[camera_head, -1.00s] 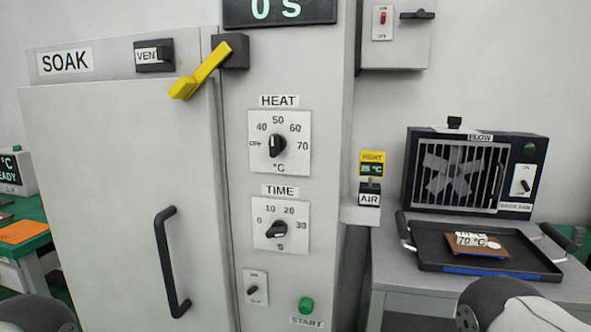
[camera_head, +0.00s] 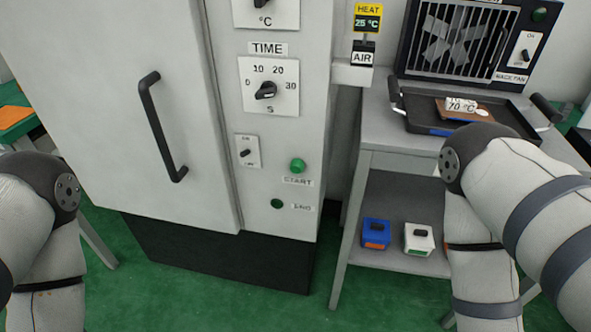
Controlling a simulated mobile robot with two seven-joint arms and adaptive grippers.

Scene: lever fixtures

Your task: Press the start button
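The green start button (camera_head: 298,166) is on the lower front panel of the grey cabinet, just above its START label (camera_head: 297,182). A darker green round fixture (camera_head: 277,203) with its own label sits below it. Nothing touches the start button. My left arm shows at the left edge and my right arm at the right, both well away from the button. Neither gripper is in view.
A grey cart (camera_head: 372,160) holds a black tray (camera_head: 400,108) and, below, a blue box (camera_head: 376,233) and a white box (camera_head: 419,238).

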